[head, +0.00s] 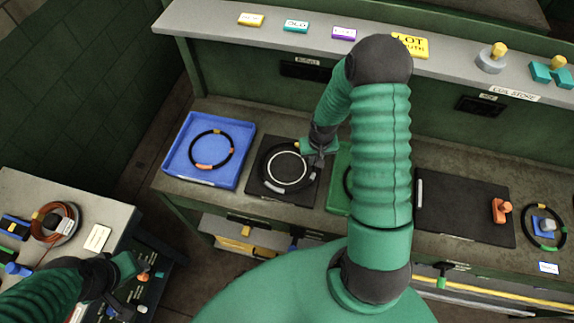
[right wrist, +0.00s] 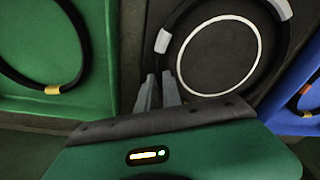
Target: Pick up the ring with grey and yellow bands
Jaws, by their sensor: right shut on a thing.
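A black ring (right wrist: 163,66) with two light grey bands shows on a dark mat in the right wrist view; it also shows in the head view (head: 265,168).
A blue tray (head: 172,172) left of the mat (head: 263,193) holds a ring (head: 232,150) with orange and yellow bands. A dark panel (head: 455,200) and another ring (head: 527,225) lie to the right. Above, the shelf (head: 215,25) carries labels and small parts. Coils (head: 68,212) sit on the side table.

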